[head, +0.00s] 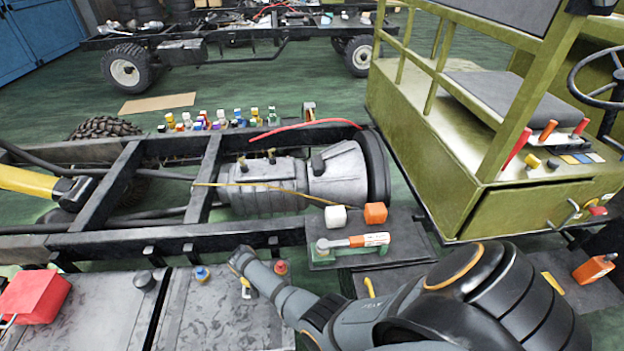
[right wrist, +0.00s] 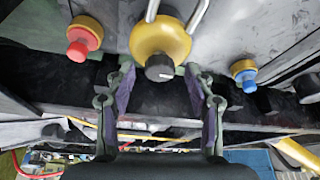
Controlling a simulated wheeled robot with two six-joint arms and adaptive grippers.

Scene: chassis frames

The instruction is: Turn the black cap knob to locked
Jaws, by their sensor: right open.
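The black cap knob (right wrist: 160,68) shows in the right wrist view at the top middle, on a round yellow base with two metal bars rising behind it. My right gripper (right wrist: 160,78) is open, with one finger on each side just below the knob; I cannot tell whether either touches it. In the head view my right arm reaches in from the lower right, and its gripper (head: 243,262) is over the metal top, mostly hiding the black cap. The yellow base (head: 246,291) shows just below it. My left gripper is not in view.
A red knob (right wrist: 83,40) and a blue knob (right wrist: 244,74) flank the black cap. A dark knob (head: 145,281) and red box (head: 38,297) sit to the left in the head view. The chassis frame (head: 150,241) lies behind; a green cart (head: 470,130) stands right.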

